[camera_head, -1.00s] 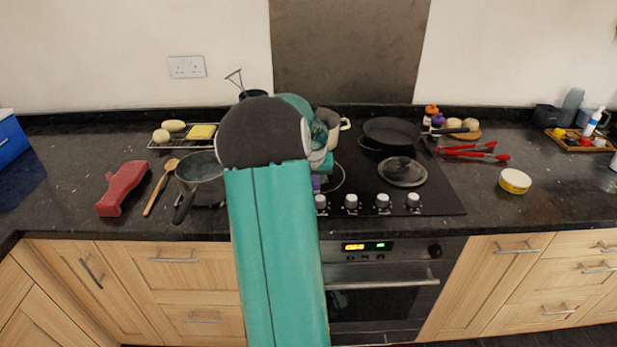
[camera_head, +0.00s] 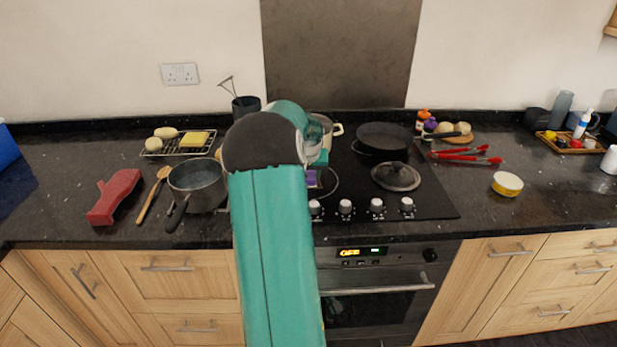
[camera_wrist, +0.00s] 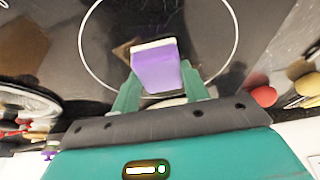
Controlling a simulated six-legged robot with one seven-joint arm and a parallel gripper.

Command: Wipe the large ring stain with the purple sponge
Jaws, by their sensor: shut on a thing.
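My gripper (camera_wrist: 160,88) is shut on the purple sponge (camera_wrist: 157,68), which has a pale end edge. The sponge is over the black hob, inside a large thin white ring (camera_wrist: 238,40); I cannot tell whether this is the stain or a cooking-zone outline. A small brownish patch (camera_wrist: 122,50) shows beside the sponge's pale edge. In the head view, my arm hides most of the gripper, and a bit of the sponge (camera_head: 312,179) shows right of it, with part of the ring (camera_head: 337,186). Whether the sponge touches the glass is unclear.
A saucepan (camera_head: 196,180) stands left of my arm. A cream-coloured pot (camera_head: 325,128) stands behind the sponge. A frying pan (camera_head: 383,137) and a lid (camera_head: 396,177) are to the right on the hob. Knobs (camera_head: 346,206) line the front edge.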

